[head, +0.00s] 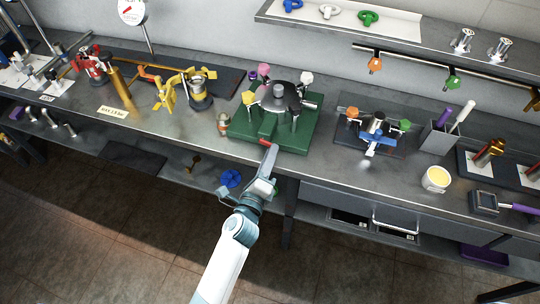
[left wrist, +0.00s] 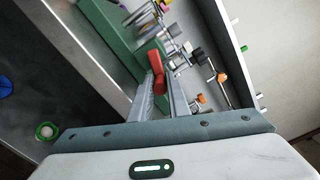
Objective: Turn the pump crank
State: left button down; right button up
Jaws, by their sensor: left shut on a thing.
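The pump, a green-based machine (head: 300,139) with a dark metal top (head: 280,98), stands on the steel counter. A red crank handle (head: 267,142) sticks out at its front edge; it also shows in the left wrist view (left wrist: 152,60). My left gripper (head: 269,152) reaches up to the handle from the front. In the left wrist view its two long fingers (left wrist: 161,88) are closed around the red handle. The crank's inner joint is hidden. My right gripper is in neither view.
A blue-handled valve assembly (head: 378,137) on a dark mat is to the right. The steel counter's front edge (head: 330,178) runs just below the handle.

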pick_arm(q)
jog(key=shift+w+r, duration=0.15)
jog(key=shift+r, duration=0.35)
jog(key=c, duration=1.7)
grip_release()
jog(key=shift+d+f, duration=0.1)
jog(key=shift+f, duration=0.15)
jog(key=shift+s+f, duration=0.15)
jog(key=shift+s, duration=0.3)
jog(key=shift+r+b+v, duration=0.15)
jog(key=shift+b+v, duration=1.1)
jog(key=shift+v, duration=2.95)
jog(key=shift+r+b+v, duration=0.1)
jog(key=shift+b+v, duration=1.1)
jog(key=shift+v, duration=3)
jog(key=shift+w, duration=0.1)
